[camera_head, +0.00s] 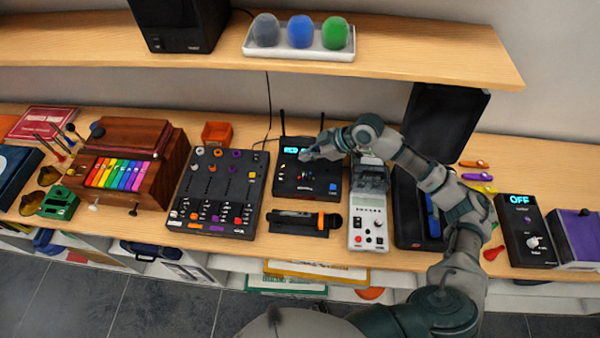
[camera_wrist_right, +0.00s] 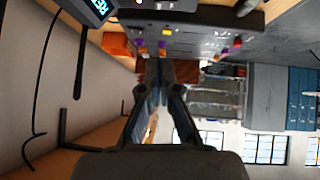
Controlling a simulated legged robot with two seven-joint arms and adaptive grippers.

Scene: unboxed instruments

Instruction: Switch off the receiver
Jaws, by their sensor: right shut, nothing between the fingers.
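The receiver (camera_head: 322,186) is a black box with two upright antennas near the middle of the table in the head view. Its small blue display is lit, and a blue button sits at its lower right. My right gripper (camera_head: 306,156) is over the receiver's upper face, close to the display; I cannot tell whether it touches. In the right wrist view the gripper (camera_wrist_right: 158,66) has its fingertips together with nothing between them. A lit display edge shows there at top left, its text cut off. My left gripper is not in view.
A black mixer (camera_head: 213,190) stands left of the receiver. A microphone (camera_head: 308,220) lies in front, and a white-grey device (camera_head: 368,232) stands to the right. A box reading OFF (camera_head: 522,228) is farther right. A shelf (camera_head: 420,50) overhangs the back.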

